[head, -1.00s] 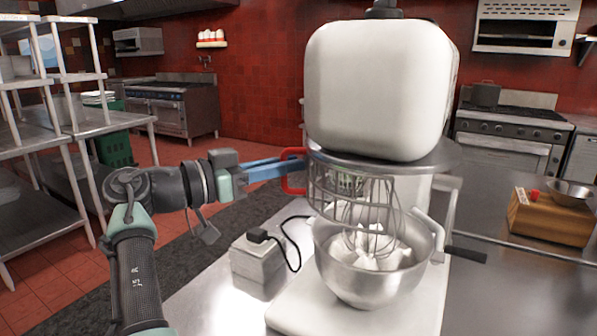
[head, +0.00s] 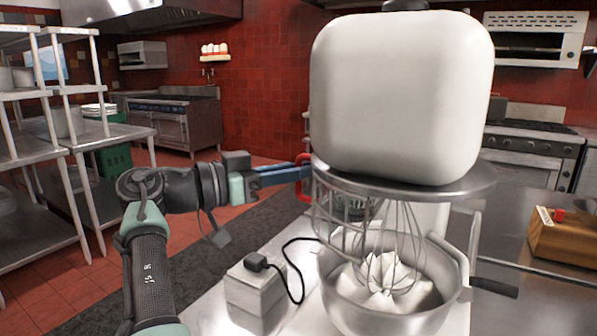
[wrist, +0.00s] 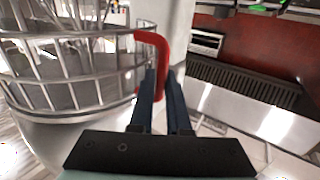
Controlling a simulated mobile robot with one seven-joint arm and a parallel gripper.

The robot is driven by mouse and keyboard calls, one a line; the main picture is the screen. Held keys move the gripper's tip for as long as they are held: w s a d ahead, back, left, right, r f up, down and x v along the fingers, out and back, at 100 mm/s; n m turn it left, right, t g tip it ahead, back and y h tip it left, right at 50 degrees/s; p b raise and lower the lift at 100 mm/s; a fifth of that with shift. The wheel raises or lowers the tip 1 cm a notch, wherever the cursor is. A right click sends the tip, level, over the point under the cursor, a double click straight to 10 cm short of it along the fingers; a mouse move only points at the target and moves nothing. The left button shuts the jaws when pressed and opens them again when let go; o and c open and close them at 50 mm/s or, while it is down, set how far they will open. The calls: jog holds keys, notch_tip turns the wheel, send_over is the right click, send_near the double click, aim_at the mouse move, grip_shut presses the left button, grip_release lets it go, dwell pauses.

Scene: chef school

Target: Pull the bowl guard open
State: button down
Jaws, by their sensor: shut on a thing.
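The bowl guard (head: 328,212) is a curved metal wire cage under the head of the white stand mixer (head: 400,100). It covers the left side, and the whisk (head: 400,245) shows uncovered at the front. The guard's red handle (wrist: 160,52) is at its edge in the wrist view; in the head view it sits at the guard's left (head: 303,178). My gripper (head: 305,172) has its blue fingers at the handle, shut on it. The fingertips show close up in the wrist view (wrist: 160,75). The steel bowl (head: 340,285) stands below, with white contents.
A grey box (head: 255,290) with a black cable sits left of the mixer on the steel counter. A wooden block (head: 565,240) stands at the right. Steel shelving (head: 30,150) is at the far left, with open floor between.

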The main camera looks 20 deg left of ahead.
dwell(0.3)
jog(key=c, duration=0.9)
grip_release()
jog(key=b+v, duration=0.1)
jog(key=v, duration=1.2)
jog(key=shift+a+f, duration=0.1)
